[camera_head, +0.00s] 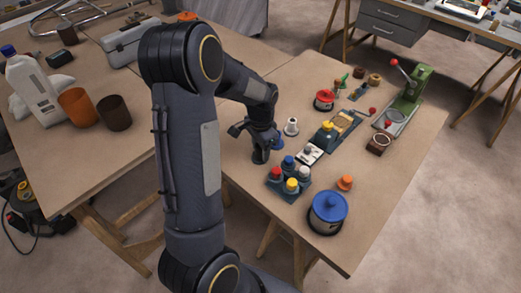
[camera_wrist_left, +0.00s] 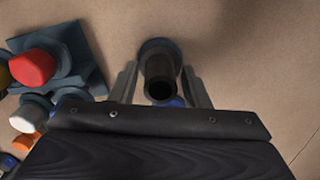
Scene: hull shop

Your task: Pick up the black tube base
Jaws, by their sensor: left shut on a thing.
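The black tube base (camera_head: 261,156) is a dark, short tube with a wider round foot, on or just above the wooden table. My left gripper (camera_head: 259,138) is above it with the jaws shut on it. In the left wrist view the tube base (camera_wrist_left: 159,70) sits between the two grey fingers (camera_wrist_left: 160,88), and its open dark mouth faces the camera. A bit of blue shows behind the mouth; I cannot tell what it is. Whether the foot touches the table is unclear. My right gripper is not in view.
Close by stands a dark rack (camera_head: 289,191) with red, blue, white and yellow caps; it also shows in the left wrist view (camera_wrist_left: 88,60). A blue-lidded jar (camera_head: 328,212), an orange piece (camera_head: 345,183) and a white spool-like piece (camera_head: 291,126) stand around.

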